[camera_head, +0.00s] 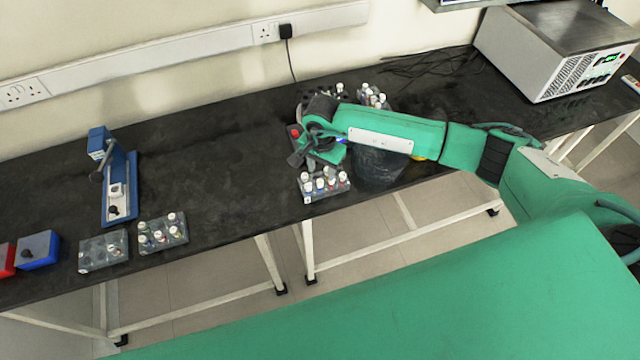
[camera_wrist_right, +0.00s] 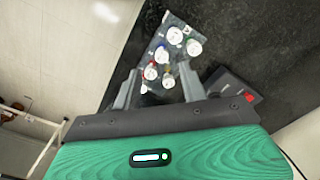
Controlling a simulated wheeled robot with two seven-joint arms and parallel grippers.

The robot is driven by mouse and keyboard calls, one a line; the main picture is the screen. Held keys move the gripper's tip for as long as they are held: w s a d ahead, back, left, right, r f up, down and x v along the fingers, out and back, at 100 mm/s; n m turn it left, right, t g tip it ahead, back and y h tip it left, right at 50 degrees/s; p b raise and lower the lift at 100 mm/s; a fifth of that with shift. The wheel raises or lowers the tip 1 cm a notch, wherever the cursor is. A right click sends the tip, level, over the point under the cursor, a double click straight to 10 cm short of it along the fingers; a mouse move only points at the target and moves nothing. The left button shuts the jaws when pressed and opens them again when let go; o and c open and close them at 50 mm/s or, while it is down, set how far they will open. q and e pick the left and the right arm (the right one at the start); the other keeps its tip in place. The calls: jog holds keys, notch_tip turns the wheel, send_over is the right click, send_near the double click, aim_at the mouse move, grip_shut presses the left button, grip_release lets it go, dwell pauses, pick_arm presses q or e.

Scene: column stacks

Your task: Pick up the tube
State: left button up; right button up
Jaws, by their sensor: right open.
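Several small tubes with white caps stand in a clear grey rack (camera_head: 312,197) near the front edge of the black bench. The same rack (camera_wrist_right: 182,22) shows in the right wrist view, with white-capped tubes at its near end, one tube (camera_wrist_right: 168,82) lying between the finger lines. Which tube is meant cannot be told. My right gripper (camera_wrist_right: 158,82) is open, its two fingers on either side of the rack's near end, with nothing visibly gripped. In the head view my right gripper (camera_head: 299,157) is just above and behind this rack. My left gripper is not in view.
A dark bucket (camera_head: 378,168) stands right of the rack, beneath my right arm. Another tube rack (camera_head: 374,97) stands behind. Further left are two racks (camera_head: 103,252) (camera_head: 163,234) and a blue press (camera_head: 120,200). A grey machine (camera_head: 560,55) stands right. The bench's middle-left is clear.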

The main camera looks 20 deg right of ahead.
aim_at(320, 181)
jog(key=shift+f+p, duration=0.35)
jog(key=f+p, duration=0.2)
jog(key=f, duration=0.1)
jog(key=shift+a+f, duration=0.1)
jog(key=shift+a, duration=0.1)
jog(key=shift+f, duration=0.55)
grip_shut()
